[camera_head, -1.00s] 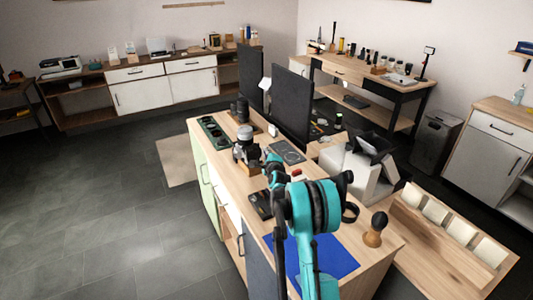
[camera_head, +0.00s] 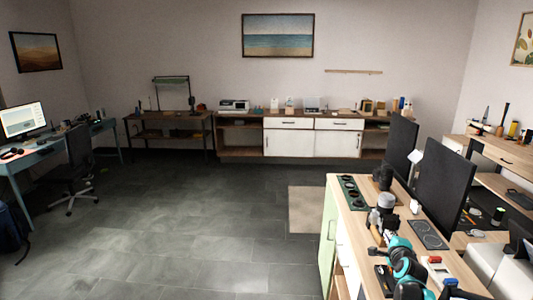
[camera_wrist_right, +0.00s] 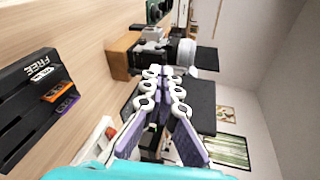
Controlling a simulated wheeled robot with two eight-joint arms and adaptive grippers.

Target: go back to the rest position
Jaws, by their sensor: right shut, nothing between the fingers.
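My right gripper (camera_head: 389,229) shows at the lower right of the head view, over the wooden workbench (camera_head: 350,226). Its arm is teal and black and comes up from the bottom edge. In the right wrist view its fingers (camera_wrist_right: 165,73) are closed together with nothing between them. A camera with a silver lens (camera_wrist_right: 184,52) is just beyond the fingertips in that view. I cannot tell how large the gap is. The same camera (camera_head: 384,208) stands on the bench in the head view. My left gripper is not in view.
A black box marked FREE (camera_wrist_right: 38,100) is near the right gripper. The grey floor (camera_head: 190,235) left of the bench is open.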

